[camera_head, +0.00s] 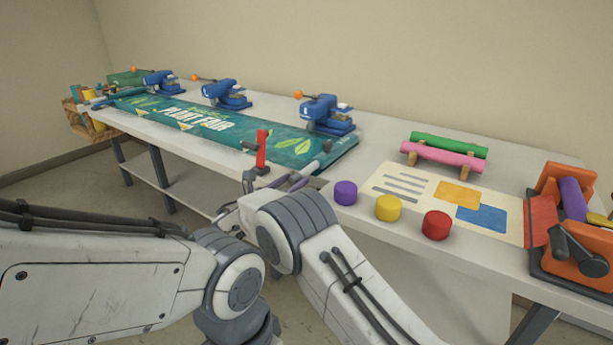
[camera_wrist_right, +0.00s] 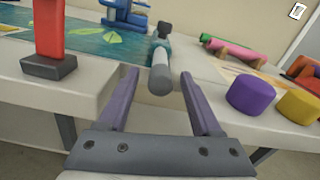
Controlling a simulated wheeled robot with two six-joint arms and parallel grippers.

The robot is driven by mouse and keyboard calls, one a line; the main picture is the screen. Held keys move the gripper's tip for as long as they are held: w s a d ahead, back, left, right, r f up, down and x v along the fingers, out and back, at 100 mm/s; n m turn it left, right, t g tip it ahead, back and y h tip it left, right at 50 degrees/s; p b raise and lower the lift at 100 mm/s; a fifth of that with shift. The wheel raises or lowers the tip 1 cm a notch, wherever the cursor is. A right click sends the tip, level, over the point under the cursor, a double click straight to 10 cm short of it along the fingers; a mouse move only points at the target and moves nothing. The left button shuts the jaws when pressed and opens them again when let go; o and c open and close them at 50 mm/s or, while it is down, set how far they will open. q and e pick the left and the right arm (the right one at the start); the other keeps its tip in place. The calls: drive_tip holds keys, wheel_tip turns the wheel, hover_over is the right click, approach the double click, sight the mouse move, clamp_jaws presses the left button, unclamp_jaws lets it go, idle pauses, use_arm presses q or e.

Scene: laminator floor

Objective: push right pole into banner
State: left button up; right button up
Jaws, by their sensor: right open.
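The teal banner (camera_head: 220,122) lies along the table with "PLANT FAIR" printed on it. The right pole (camera_head: 308,168) is a grey rod at the banner's right end, its near end pointing toward me at the table's front edge. In the right wrist view the pole's round grey end (camera_wrist_right: 160,80) shows between and just beyond the fingertips, with a teal sleeve behind it. My right gripper (camera_wrist_right: 159,88) is open, its purple fingers on either side of the pole's line, apparently not touching it. It also shows in the head view (camera_head: 285,184). My left gripper is not in view.
A red upright block (camera_head: 262,148) on a dark base stands left of the pole. Purple (camera_head: 345,192), yellow (camera_head: 388,207) and red (camera_head: 436,225) pucks sit to its right. Blue clamps (camera_head: 325,113) line the banner's back edge. An orange roller machine (camera_head: 578,215) stands far right.

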drive_tip(key=shift+x, duration=1.25)
clamp_jaws()
drive_tip(key=shift+f, duration=0.1)
idle(0.3)
